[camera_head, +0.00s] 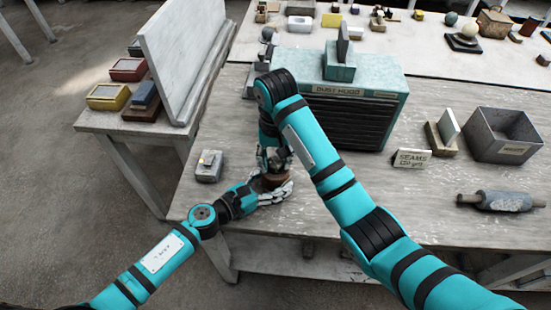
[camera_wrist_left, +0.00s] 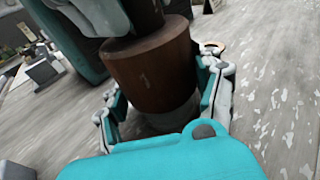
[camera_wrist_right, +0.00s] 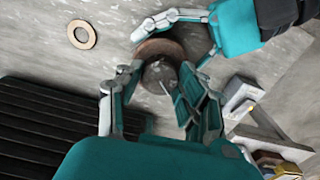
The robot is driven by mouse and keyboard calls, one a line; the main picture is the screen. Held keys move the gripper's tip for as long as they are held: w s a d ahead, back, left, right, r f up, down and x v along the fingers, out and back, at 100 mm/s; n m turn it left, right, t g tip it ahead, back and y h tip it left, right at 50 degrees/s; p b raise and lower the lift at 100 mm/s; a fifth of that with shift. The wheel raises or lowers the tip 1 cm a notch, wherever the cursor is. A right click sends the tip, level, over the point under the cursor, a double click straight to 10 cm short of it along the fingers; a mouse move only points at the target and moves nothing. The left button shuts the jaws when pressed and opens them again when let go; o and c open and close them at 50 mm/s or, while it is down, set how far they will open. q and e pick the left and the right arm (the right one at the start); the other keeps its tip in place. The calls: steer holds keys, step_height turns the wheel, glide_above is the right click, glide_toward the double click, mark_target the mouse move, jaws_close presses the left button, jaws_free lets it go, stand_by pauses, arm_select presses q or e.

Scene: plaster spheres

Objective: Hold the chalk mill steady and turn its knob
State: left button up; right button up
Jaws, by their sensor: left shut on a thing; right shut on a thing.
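The chalk mill (camera_head: 270,181) is a brown wooden cylinder standing upright on the table near its front edge. In the left wrist view its dark-brown body (camera_wrist_left: 150,75) fills the middle. My left gripper (camera_head: 268,192) is shut around the body, low down, one finger on each side. My right gripper (camera_head: 274,160) comes from above and is shut on the grey knob (camera_wrist_right: 160,76) at the mill's top. The brown rim of the mill (camera_wrist_right: 160,46) shows in the right wrist view. The knob is partly hidden by the fingers.
A teal dust hood (camera_head: 350,100) with a black slatted front stands behind the mill. A small grey block (camera_head: 209,166) lies to the left. A SEAMS sign (camera_head: 411,158), grey bin (camera_head: 503,134) and grey roller (camera_head: 503,201) are at the right. A flat ring (camera_wrist_right: 82,34) lies nearby.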

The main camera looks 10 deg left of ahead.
steer(key=m, duration=0.3)
steer(key=shift+m, duration=0.3)
steer(key=m, duration=0.3)
steer(key=shift+m, duration=0.3)
steer(key=m, duration=0.3)
steer(key=shift+w+m, duration=0.1)
steer(key=shift+m, duration=0.3)
steer(key=m, duration=0.9)
steer(key=shift+m, duration=3)
